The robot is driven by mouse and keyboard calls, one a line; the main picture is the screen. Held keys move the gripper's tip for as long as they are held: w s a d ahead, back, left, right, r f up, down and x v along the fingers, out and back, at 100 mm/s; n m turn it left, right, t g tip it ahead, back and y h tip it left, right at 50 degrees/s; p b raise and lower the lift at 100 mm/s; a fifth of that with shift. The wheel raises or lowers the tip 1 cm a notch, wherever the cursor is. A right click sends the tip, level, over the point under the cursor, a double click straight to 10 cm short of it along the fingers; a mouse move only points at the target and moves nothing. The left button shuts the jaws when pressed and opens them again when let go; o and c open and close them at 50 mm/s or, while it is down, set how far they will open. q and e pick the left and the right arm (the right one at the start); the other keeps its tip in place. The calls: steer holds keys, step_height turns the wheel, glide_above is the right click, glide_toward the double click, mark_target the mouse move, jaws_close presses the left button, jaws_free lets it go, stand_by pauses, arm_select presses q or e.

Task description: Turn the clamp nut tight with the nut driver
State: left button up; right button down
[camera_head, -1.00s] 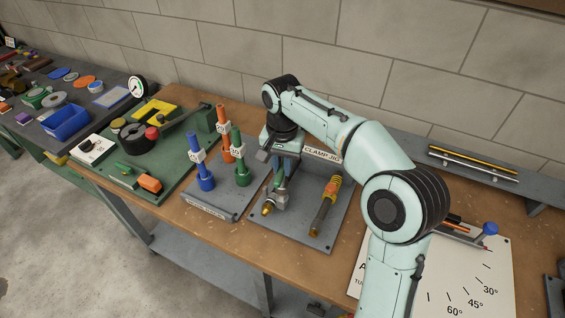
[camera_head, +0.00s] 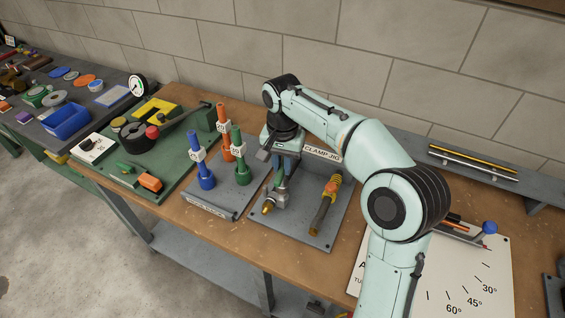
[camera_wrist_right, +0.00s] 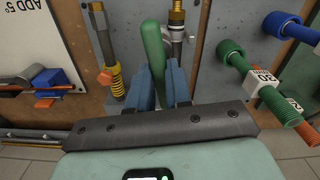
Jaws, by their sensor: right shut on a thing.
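My right gripper (camera_head: 279,166) is over the clamp jig plate (camera_head: 257,224). In the right wrist view its blue fingers (camera_wrist_right: 160,82) are shut on an upright green handle (camera_wrist_right: 153,45). Close by is a silver clamp part with a brass tip (camera_head: 268,207), also in the right wrist view (camera_wrist_right: 177,14); I cannot tell whether the brass piece is the clamp nut. A blue driver-like tool (camera_head: 205,180), an orange one (camera_head: 224,117) and a green one (camera_head: 242,175) stand on a grey rack to the left. My left gripper is out of view.
A yellow-orange spring piece with an orange knob (camera_head: 331,188) lies on the jig's right side. A green board with a lever (camera_head: 180,120) is farther left. A white angle sheet (camera_head: 480,262) lies at the right. The wall runs behind the bench.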

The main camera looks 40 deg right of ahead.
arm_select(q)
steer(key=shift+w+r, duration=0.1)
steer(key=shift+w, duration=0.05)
arm_select(e)
steer(key=shift+w, duration=0.1)
